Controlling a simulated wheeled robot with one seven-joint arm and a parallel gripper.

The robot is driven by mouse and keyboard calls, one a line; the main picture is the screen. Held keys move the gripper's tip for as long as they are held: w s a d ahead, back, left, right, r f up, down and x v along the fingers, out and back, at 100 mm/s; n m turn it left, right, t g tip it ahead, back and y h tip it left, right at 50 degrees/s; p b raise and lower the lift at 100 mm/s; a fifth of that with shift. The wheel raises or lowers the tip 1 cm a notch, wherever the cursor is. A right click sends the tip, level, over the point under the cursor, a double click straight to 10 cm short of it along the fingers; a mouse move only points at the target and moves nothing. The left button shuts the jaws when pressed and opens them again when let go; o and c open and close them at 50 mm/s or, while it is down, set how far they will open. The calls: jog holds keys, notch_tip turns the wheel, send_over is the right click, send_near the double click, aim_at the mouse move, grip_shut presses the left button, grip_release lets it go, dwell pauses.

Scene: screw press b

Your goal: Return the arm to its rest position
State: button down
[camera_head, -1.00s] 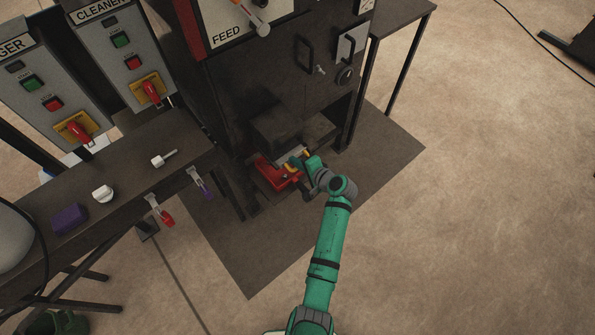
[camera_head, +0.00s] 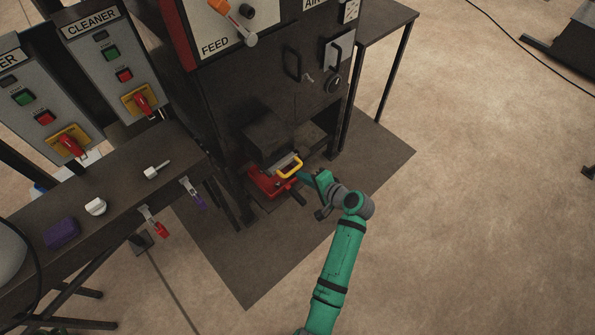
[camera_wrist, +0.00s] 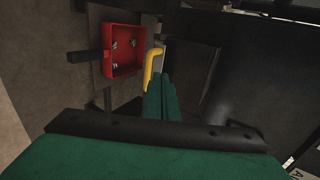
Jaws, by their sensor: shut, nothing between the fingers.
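My gripper (camera_head: 306,177) is shut and empty at the end of my green arm, in front of the machine's lower opening. In the wrist view its green fingers (camera_wrist: 160,92) lie together, just below the yellow handle (camera_wrist: 153,62). The yellow handle (camera_head: 291,168) stands at the opening, close to my fingertips; whether they touch is unclear. A red tray (camera_head: 266,187) with a dark handle sits beside it, low in the machine. The wrist view shows the red tray (camera_wrist: 107,72) with a few small pieces inside.
The dark machine (camera_head: 270,95) with a FEED panel stands ahead. A dark bench (camera_head: 120,190) with a purple block (camera_head: 62,228) and white knob (camera_head: 95,206) is at left. A side table (camera_head: 380,22) stands at right. Open floor (camera_head: 490,220) lies right of my arm.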

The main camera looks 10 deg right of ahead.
jog(key=shift+s+r, duration=0.1)
jog(key=shift+s, duration=0.05)
jog(key=shift+a, duration=0.1)
jog(key=s+a+f+n+t+h, duration=0.1)
jog(key=s+a+f+h, duration=0.2)
jog(key=s, duration=0.7)
jog(key=s+a+f+n+h, duration=0.1)
jog(key=s+f+h, duration=0.3)
jog(key=s, duration=0.7)
jog(key=s+a+r+n+t, duration=0.1)
jog(key=s+r+n, duration=0.3)
jog(key=s+r, duration=0.5)
jog(key=s+a+r+n+t, duration=0.2)
jog(key=s+r+n+t, duration=0.1)
jog(key=s+r, duration=0.7)
jog(key=shift+r+n+t, duration=0.3)
jog(key=shift+r+n, duration=0.45)
jog(key=shift+n, duration=0.15)
jog(key=shift+s, duration=0.1)
